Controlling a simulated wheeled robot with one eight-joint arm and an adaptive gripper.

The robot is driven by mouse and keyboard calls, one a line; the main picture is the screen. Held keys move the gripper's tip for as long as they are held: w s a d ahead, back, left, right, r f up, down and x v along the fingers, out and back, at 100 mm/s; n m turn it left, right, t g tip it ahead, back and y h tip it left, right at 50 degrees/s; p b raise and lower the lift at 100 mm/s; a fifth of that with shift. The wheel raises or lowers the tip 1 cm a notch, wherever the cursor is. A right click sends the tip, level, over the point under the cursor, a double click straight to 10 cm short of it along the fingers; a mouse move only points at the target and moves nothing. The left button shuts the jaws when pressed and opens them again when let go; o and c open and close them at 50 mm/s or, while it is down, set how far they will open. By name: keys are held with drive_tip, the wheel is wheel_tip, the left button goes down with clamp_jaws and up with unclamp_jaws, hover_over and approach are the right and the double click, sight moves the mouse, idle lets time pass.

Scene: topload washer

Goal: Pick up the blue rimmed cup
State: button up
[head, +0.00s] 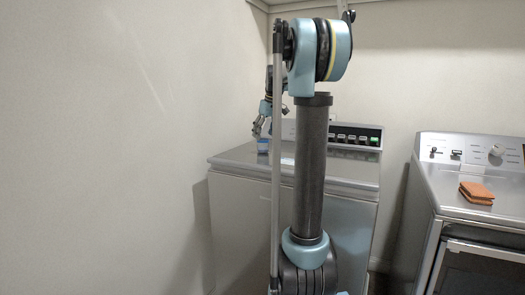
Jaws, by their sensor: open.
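A small cup with a blue rim (263,145) stands on the top of the grey top-load washer (226,160), near its left part. My gripper (262,130) is just above the cup, pointing down, with its fingers apart. It looks close to the cup's rim, but I cannot tell from this view whether it touches it. My arm's column and links hide part of the washer top to the right of the cup.
The washer's control panel (355,136) stands along its back edge. A second machine (450,200) stands to the right across a gap, with orange-brown folded pieces (477,193) on top. A bare wall (100,130) closes the left side.

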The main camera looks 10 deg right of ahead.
sight(262, 145)
drive_tip(key=shift+x, duration=2.35)
drive_tip(key=shift+w+a, duration=0.1)
drive_tip(key=shift+w, duration=0.1)
drive_tip(key=shift+c, duration=0.6)
drive_tip(key=c, duration=1)
